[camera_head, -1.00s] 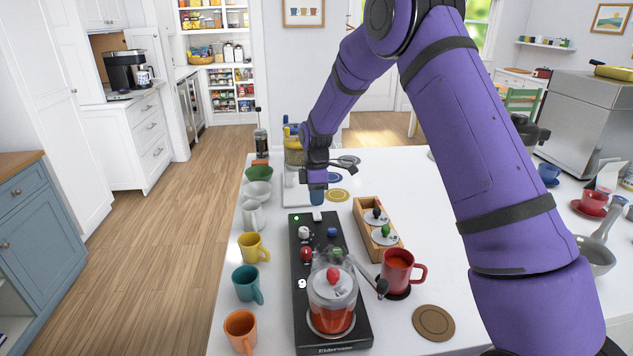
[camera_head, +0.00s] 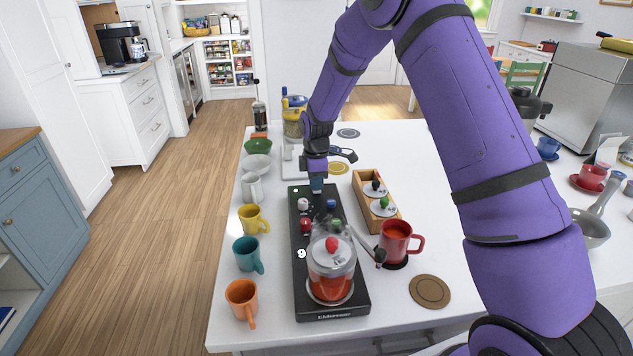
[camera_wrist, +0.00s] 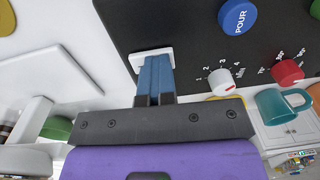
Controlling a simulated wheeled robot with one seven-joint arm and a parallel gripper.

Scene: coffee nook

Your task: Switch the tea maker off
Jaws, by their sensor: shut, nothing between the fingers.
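The tea maker has a long black base (camera_head: 341,303) on the white island, with a glass pot (camera_head: 331,271) of red-orange liquid at its near end. A small green light (camera_head: 295,190) shows at the base's far left corner. My gripper (camera_head: 316,190) is shut and empty, pointing down at the base's far end. In the wrist view its blue fingertips (camera_wrist: 153,62) overlap a white switch (camera_wrist: 139,63) at the base's edge; I cannot tell if they touch. The fingers hide the switch in the head view. A blue POUR knob (camera_wrist: 237,17), white knob (camera_wrist: 222,82) and red knob (camera_wrist: 287,72) sit nearby.
Yellow (camera_head: 251,219), teal (camera_head: 247,254) and orange (camera_head: 241,300) mugs line the left side. A wooden box (camera_head: 388,225) and a red mug (camera_head: 396,242) stand to the right. A white board (camera_wrist: 45,80) lies beyond the base.

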